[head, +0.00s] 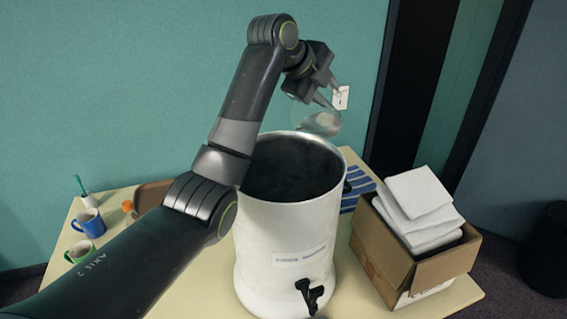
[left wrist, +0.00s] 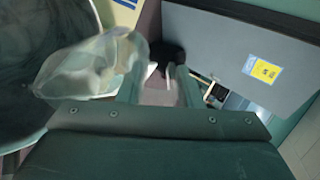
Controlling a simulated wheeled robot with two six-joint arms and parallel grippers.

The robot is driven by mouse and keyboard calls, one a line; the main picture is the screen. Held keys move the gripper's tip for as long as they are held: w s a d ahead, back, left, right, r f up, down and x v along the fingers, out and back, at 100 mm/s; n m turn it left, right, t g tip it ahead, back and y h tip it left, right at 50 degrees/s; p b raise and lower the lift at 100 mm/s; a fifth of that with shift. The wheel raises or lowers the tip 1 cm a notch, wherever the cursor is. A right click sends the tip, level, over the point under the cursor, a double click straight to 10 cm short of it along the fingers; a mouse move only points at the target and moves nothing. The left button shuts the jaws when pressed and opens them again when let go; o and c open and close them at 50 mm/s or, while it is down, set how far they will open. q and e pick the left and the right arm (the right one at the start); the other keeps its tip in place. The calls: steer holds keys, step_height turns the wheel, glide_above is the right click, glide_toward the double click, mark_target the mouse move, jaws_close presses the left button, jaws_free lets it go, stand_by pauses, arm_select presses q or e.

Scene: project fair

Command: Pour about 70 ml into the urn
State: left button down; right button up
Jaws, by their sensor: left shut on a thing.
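The urn (head: 280,228) is a large white open-topped drum with a dark interior and a black tap low on its front. It stands upright on the table. My left gripper (head: 328,97) is above the urn's back right rim. It is shut on a clear glass vessel (head: 318,123), which hangs over that rim and looks tilted. In the left wrist view the clear vessel (left wrist: 85,68) lies at the left gripper (left wrist: 158,80), beside the urn's dark opening (left wrist: 25,75). The vessel's contents and any stream are unclear. My right gripper is out of view.
A cardboard box (head: 388,262) with white packs stands right of the urn. A blue striped cloth (head: 357,186) lies behind it. A blue mug (head: 90,223) with a brush and a green mug (head: 80,252) stand at the table's left. A black bin (head: 545,250) is far right.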

arm_select(q)
steer(key=shift+a+f+t+h+b, duration=0.2)
steer(key=shift+t+h+b, duration=0.1)
steer(key=shift+b, duration=0.25)
steer(key=shift+s+a+r+b, duration=0.1)
steer(key=shift+s+r+b, duration=0.1)
steer(key=shift+r+b, duration=0.2)
steer(key=shift+s+a+r+t+h+b, duration=0.2)
steer(key=shift+a+r+t+h+b, duration=0.1)
steer(key=shift+t+h+b, duration=0.3)
stand_by(0.4)
